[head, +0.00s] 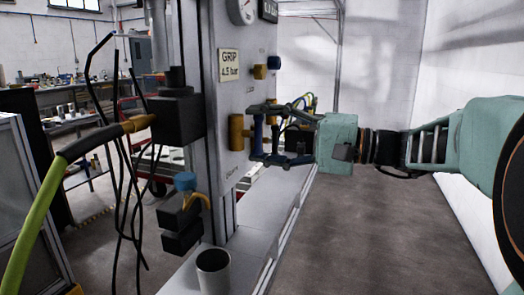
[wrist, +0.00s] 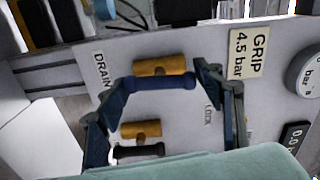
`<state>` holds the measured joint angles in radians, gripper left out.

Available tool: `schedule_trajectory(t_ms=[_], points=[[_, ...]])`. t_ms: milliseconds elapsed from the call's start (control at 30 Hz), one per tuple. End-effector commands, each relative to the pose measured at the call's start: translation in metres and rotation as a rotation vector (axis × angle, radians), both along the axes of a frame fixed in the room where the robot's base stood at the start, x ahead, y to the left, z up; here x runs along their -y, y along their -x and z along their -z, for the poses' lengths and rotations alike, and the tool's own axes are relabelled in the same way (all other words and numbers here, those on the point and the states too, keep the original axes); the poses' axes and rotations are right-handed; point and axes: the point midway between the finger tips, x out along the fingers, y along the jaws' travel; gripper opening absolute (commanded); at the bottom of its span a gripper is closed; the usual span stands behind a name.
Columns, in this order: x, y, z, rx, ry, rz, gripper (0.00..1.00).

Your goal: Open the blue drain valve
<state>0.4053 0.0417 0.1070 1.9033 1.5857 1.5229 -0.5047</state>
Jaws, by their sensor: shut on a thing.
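The blue drain valve has a brass body (head: 236,132) on the pale panel and a blue bar handle (head: 258,133), upright in the head view. In the wrist view the handle (wrist: 160,83) lies across the brass body (wrist: 160,66), beside the DRAIN lettering (wrist: 101,71). My gripper (head: 261,133) reaches in from the right, with one finger above and one below the handle. In the wrist view my gripper (wrist: 163,80) is shut on the handle's two ends. The handle's contact points are partly hidden by the fingertips.
A second brass valve with a black handle (wrist: 138,151) sits close beside the blue one, near my fingers. A GRIP 4.5 bar plate (head: 229,65) and a gauge (head: 241,11) are higher up. A grey cup (head: 213,271) stands below. Floor is clear at right.

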Motion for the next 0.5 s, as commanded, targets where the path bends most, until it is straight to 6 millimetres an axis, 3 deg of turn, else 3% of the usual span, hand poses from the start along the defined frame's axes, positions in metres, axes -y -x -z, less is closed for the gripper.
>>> schedule_trajectory(t_ms=[500], points=[[0.0001, 0.0001, 0.0018, 0.076, 0.032, -0.001, 0.37]])
